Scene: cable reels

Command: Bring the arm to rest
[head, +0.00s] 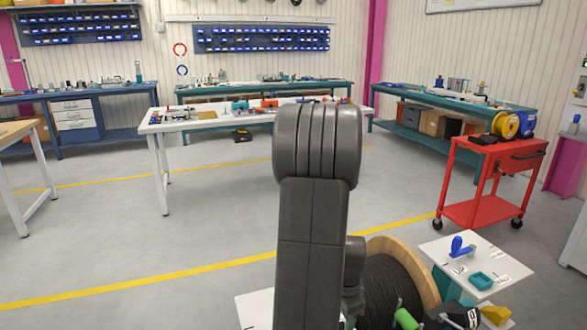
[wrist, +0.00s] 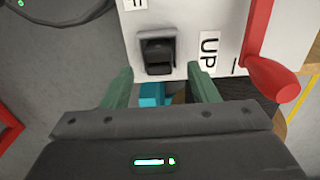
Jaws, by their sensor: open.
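My arm (head: 315,200) rises through the middle of the head view, dark grey. My gripper is not clearly visible in the head view. In the wrist view my gripper (wrist: 159,78) has its two green fingers spread apart. I see nothing clamped in it. Just beyond the fingertips is a light panel (wrist: 185,20) with a black switch (wrist: 157,55) in a grey frame and an "UP" label (wrist: 208,50). A red handle (wrist: 270,78) is right of the fingers. A small blue block (wrist: 151,93) shows between the fingers, lower down; I cannot tell whether it touches them.
A wooden cable reel (head: 410,265) with black cable stands right of my arm. A white-topped stand (head: 507,262) holds blue and teal parts. A red cart (head: 470,213) and a long white table (head: 215,122) stand farther back. Open floor lies left.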

